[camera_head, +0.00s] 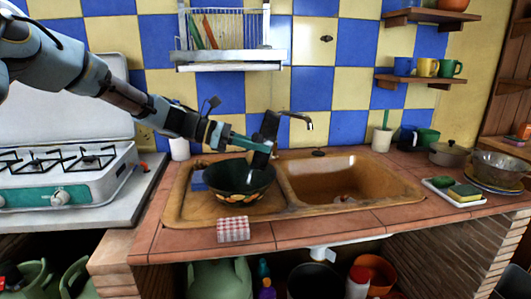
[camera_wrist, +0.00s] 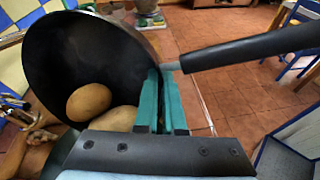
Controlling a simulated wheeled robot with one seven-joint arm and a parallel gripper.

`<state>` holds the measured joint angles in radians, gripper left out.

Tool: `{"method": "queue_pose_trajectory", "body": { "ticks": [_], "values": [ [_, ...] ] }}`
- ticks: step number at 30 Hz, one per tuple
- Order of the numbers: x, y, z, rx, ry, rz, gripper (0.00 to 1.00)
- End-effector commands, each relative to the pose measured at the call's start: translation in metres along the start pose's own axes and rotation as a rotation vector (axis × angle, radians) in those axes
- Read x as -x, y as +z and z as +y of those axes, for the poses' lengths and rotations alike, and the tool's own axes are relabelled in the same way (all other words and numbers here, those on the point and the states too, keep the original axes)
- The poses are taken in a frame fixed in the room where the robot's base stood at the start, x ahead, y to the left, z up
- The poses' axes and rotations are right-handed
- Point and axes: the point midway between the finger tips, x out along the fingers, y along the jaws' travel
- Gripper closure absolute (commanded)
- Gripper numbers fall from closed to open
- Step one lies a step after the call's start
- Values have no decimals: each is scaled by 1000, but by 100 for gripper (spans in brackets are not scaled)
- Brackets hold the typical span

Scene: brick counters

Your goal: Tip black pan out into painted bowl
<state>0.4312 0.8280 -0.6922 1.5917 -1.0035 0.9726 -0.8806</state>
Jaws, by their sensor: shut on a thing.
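The black pan (camera_wrist: 85,50) is large in the wrist view, tilted, with its handle (camera_wrist: 250,48) reaching right. Two brown, potato-like things, one (camera_wrist: 88,102) and another (camera_wrist: 113,120), lie in it near my fingers. My gripper (camera_wrist: 162,103) is shut on the pan near where the handle joins. In the head view, my gripper (camera_head: 253,143) is above the painted bowl, at its right back side. A black upright part (camera_head: 271,124) beside it seems to belong to the pan. The dark painted bowl (camera_head: 240,196), with orange and yellow flowers, stands at the sink's left side. Its contents are unclear.
The brown sink basin (camera_head: 375,190) and tap (camera_head: 298,118) lie right of the bowl. A blue block (camera_head: 198,180) is at the bowl's left. A dish rack (camera_head: 230,55) hangs above; a stove (camera_head: 70,180) stands left.

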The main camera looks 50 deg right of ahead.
Motion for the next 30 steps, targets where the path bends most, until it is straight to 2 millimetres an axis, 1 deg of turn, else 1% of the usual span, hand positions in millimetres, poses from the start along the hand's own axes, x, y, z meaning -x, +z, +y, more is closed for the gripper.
{"method": "queue_pose_trajectory", "body": {
  "ticks": [4, 20, 24, 30],
  "values": [
    [10, -4, 2, 7, 13, -88, 100],
    [42, -20, 2, 35, 45, -389, 100],
    [50, -23, 3, 44, 56, -488, 100],
    [58, -25, 3, 51, 66, -591, 100]
  ]
}}
